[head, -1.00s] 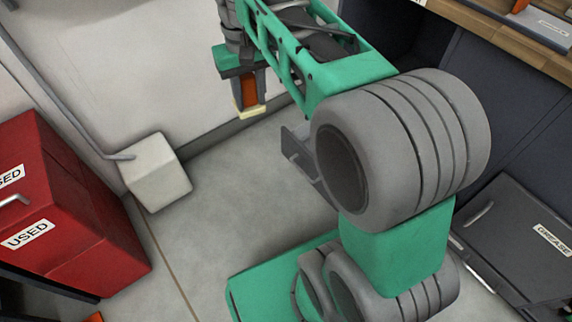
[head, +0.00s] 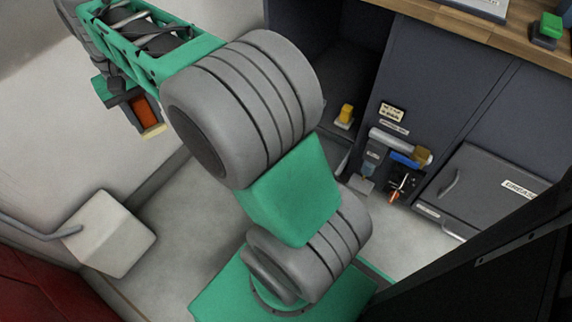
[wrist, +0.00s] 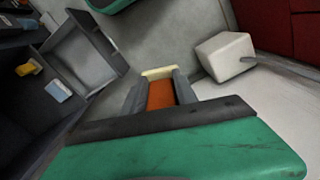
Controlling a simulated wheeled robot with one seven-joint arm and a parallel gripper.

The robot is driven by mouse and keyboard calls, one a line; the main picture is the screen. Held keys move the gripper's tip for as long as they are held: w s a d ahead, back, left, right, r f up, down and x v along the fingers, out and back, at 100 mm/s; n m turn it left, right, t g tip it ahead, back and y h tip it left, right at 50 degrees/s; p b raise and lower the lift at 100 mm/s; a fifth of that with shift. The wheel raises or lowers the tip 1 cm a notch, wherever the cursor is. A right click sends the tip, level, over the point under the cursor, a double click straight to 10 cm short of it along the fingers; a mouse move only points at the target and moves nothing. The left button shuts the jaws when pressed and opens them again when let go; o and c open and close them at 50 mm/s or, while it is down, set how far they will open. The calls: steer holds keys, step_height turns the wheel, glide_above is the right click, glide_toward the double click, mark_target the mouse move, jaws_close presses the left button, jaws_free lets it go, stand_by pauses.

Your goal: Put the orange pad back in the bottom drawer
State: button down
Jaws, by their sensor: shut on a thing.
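My gripper (head: 148,118) is at the upper left of the head view, shut on the orange pad (head: 147,109), held in the air over the floor. The pad has a cream end. In the wrist view the pad (wrist: 161,95) sits between the two grey fingers, cream end outward. An open grey drawer (wrist: 82,58) stands out low to the left of the pad in the wrist view, apart from it; the part of its inside that shows looks empty. In the head view my arm covers most of that drawer. Whether it is the bottom drawer, I cannot tell.
A pale block (head: 112,235) on a grey pipe stands by the wall. A yellow item (head: 345,115) and a blue item (head: 405,160) are by the dark cabinets. A GREASE door (head: 490,195) is shut at right. A red cabinet (head: 35,290) is at lower left.

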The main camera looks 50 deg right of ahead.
steer(key=w+d+f+m, duration=0.1)
steer(key=d+f+m, duration=1.6)
steer(key=d+f, duration=0.55)
steer(key=s+d+f+m+p, duration=0.1)
steer(key=s+d+f+m, duration=0.6)
steer(key=f, duration=0.3)
steer(key=s+d+f+m+p, duration=0.1)
steer(key=s+d+f+m, duration=0.6)
steer(key=f+m, duration=0.15)
step_height(320, 180, down, 12)
steer(key=b, duration=0.5)
steer(key=shift+r, duration=0.15)
steer(key=c, duration=1)
jaws_free()
steer(key=shift+r, duration=0.1)
steer(key=shift+o, duration=0.2)
